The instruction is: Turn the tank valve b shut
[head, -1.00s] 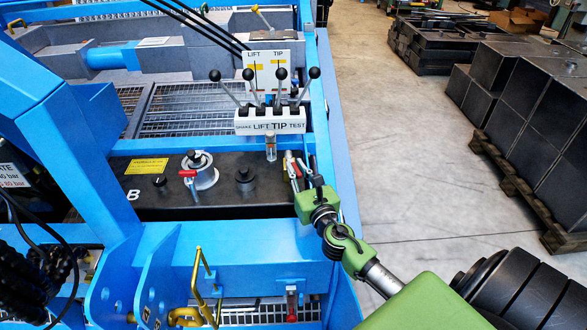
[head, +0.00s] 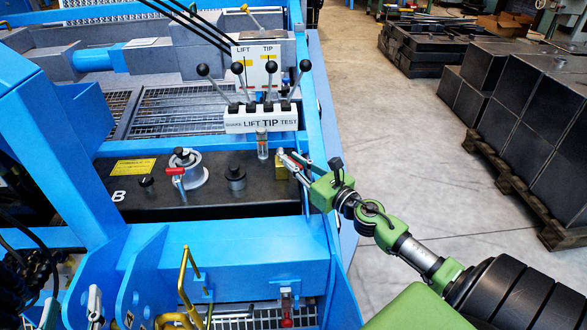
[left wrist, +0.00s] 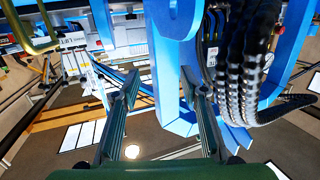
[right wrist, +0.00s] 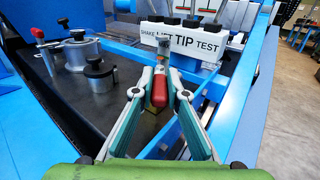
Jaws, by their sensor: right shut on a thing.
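The black tank marked B (head: 140,213) lies inside the blue frame. Near its right end stands a small brass valve body (head: 281,168), also partly visible in the right wrist view (right wrist: 150,119). Its red handle (right wrist: 159,88) sits between the fingers of my right gripper (right wrist: 159,92), which are closed on it. In the head view my right gripper (head: 292,163) reaches in from the right and hides the handle. My left gripper (left wrist: 159,88) is open and empty in the left wrist view, with its fingers apart.
A filler cap with a red lever (head: 187,170) and a black knob (head: 236,179) stand left of the valve. The lever bank (head: 260,119) stands behind it. A blue frame rail (head: 322,130) runs along the right. Black hoses (left wrist: 240,70) hang near my left gripper.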

